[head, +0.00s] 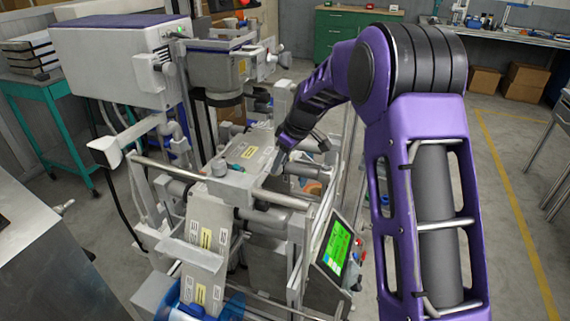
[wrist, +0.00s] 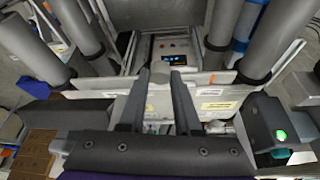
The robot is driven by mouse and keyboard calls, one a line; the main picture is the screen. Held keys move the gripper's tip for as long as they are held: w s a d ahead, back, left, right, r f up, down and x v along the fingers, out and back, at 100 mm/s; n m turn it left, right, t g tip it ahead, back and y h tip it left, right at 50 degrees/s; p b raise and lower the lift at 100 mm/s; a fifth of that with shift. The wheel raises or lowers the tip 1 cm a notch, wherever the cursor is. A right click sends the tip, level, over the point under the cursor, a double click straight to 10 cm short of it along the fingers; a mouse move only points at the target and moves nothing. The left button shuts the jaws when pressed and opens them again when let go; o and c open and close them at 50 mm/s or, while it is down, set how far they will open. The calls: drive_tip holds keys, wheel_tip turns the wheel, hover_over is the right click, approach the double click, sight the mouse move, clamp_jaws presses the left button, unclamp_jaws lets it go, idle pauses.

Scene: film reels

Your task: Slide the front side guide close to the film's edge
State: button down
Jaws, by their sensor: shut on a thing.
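The film (head: 210,220) is a pale web with yellow and white labels. In the head view it runs over the rollers and down the near side of the machine. My gripper (head: 284,153) is low over the machine's right side, beside the flat upper stretch of film. In the wrist view its two dark fingers (wrist: 163,75) are shut on a small pale grey piece, which I take for the front side guide (wrist: 158,102). The fingers cover part of the guide. In the head view my arm hides the guide, and I cannot tell its gap to the film's edge.
A tilted control panel with a green screen (head: 336,247) stands at the machine's front right. Metal rollers and bars (head: 225,183) surround the gripper closely. A grey metal cabinet (head: 45,255) stands at the left.

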drive_tip(key=c, duration=0.6)
unclamp_jaws()
drive_tip(key=shift+r, duration=0.1)
drive_tip(key=p+v, duration=0.2)
drive_tip(key=v, duration=1.5)
drive_tip(key=shift+s+d, duration=0.15)
drive_tip(key=shift+d, duration=0.05)
